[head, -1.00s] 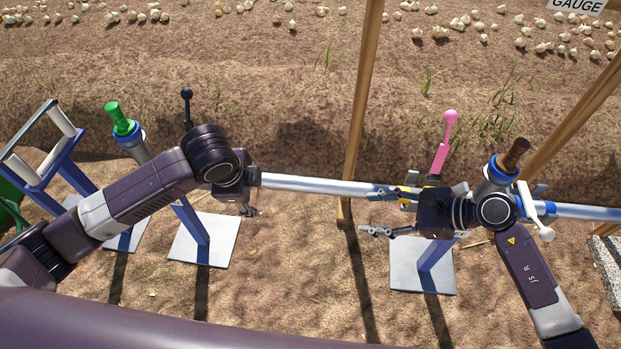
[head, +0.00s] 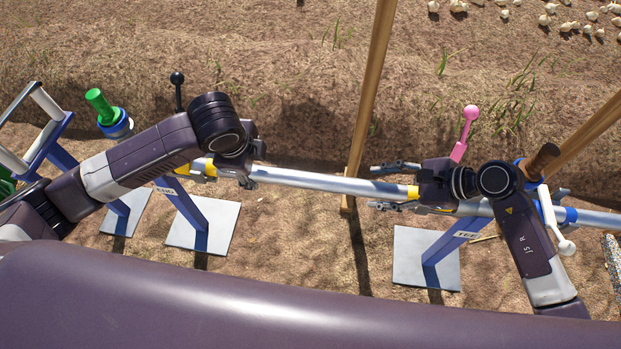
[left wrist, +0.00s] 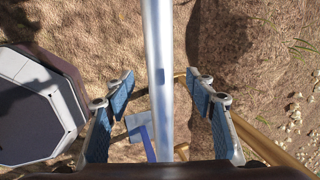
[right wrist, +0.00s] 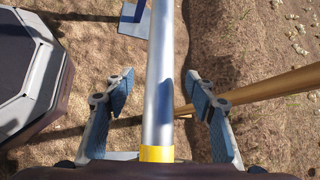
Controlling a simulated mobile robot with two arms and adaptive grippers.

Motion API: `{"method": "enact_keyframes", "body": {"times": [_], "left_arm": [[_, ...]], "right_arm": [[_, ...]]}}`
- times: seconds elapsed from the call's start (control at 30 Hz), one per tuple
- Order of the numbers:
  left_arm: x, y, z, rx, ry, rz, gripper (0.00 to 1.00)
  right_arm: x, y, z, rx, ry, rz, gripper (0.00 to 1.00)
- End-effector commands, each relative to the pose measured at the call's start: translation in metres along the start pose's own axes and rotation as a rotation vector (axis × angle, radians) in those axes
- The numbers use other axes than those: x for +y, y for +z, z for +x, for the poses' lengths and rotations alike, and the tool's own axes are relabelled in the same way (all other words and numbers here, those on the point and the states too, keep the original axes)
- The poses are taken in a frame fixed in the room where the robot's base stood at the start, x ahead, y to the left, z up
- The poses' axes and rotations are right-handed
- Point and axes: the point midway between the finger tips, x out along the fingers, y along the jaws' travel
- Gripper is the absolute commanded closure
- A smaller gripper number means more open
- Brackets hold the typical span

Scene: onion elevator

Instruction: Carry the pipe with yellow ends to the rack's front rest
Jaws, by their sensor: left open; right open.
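The silver pipe (head: 315,181) with yellow ends runs across the middle of the head view, from the stand marked END (head: 190,205) to the stand marked TEE (head: 458,242). Its left yellow end (head: 209,169) and right yellow end (head: 412,192) show beside my grippers. My left gripper (head: 252,168) is open near the left end. In the left wrist view the pipe (left wrist: 159,50) passes between its fingers. My right gripper (head: 388,187) is open near the right end. The pipe (right wrist: 160,60) also lies between its fingers, with a yellow band (right wrist: 157,153) near the palm.
A blue frame with white rollers (head: 47,103) stands at far left, beside a post with a green handle (head: 100,105). A black-knobbed lever (head: 178,90) and a pink lever (head: 466,130) rise behind the pipe. Wooden posts (head: 372,95) stand close behind. Another blue-banded pipe (head: 595,220) extends right.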

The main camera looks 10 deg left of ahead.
Motion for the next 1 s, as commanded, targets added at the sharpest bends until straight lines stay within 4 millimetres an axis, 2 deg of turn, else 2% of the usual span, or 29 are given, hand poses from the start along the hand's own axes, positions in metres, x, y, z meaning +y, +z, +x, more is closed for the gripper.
{"method": "enact_keyframes", "body": {"times": [0.1, 0.33, 0.5, 0.77, 1.0], "left_arm": [[0.001, 0.000, 0.021, -0.001, 0.004, -0.001, 0.49], [0.001, 0.000, 0.050, 0.000, 0.003, 0.000, 0.49], [0.001, 0.000, 0.058, -0.001, 0.002, 0.000, 0.49], [0.001, 0.000, 0.058, 0.000, 0.001, 0.001, 0.49], [0.001, 0.000, 0.058, 0.000, 0.001, 0.001, 0.76]], "right_arm": [[0.000, 0.002, 0.021, -0.005, 0.000, 0.002, 0.49], [0.000, 0.001, 0.050, -0.003, 0.000, 0.001, 0.49], [0.000, 0.001, 0.058, -0.001, 0.001, 0.000, 0.49], [0.000, 0.001, 0.058, -0.001, 0.000, -0.001, 0.49], [0.000, 0.001, 0.058, -0.001, 0.000, 0.000, 0.76]]}}
